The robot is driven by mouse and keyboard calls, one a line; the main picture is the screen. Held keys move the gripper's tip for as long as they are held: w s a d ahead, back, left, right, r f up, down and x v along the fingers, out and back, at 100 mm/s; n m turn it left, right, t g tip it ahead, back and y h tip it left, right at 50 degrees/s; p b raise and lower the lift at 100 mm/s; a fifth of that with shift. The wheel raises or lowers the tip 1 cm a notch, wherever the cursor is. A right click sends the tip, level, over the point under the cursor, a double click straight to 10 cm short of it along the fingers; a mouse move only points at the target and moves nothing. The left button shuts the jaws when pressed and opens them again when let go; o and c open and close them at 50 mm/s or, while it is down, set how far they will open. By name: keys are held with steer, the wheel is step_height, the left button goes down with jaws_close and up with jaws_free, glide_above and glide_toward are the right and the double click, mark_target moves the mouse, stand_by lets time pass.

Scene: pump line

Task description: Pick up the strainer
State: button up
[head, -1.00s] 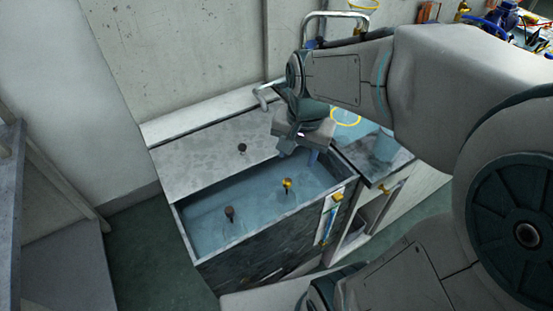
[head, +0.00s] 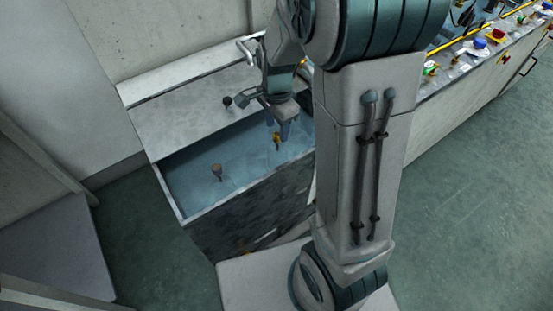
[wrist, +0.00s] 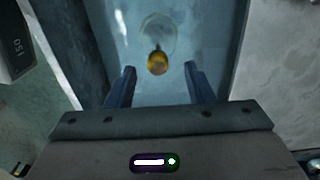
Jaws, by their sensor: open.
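A brass-yellow knob (head: 277,137) stands in the water tank (head: 241,196), towards its right end. It looks like the top of the strainer, though its shape below is unclear. In the wrist view the knob (wrist: 157,63) lies between and slightly beyond the fingertips, with a faint round outline in the water behind it. My gripper (head: 277,126) is open and empty, pointing down just above the knob. In the wrist view both blue fingers of my gripper (wrist: 160,72) stand apart, and neither visibly touches the knob.
A brown-topped knob (head: 216,169) stands in the tank to the left. A dark knob (head: 227,101) sits on the grey cover (head: 190,108) behind. The tank's walls enclose the gripper's area. A bench with coloured buttons (head: 480,42) is at right.

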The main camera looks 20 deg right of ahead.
mark_target(277, 135)
steer(key=shift+s+f+b, duration=0.15)
steer(key=shift+f+b, duration=0.35)
steer(key=shift+f, duration=2.3)
jaws_close()
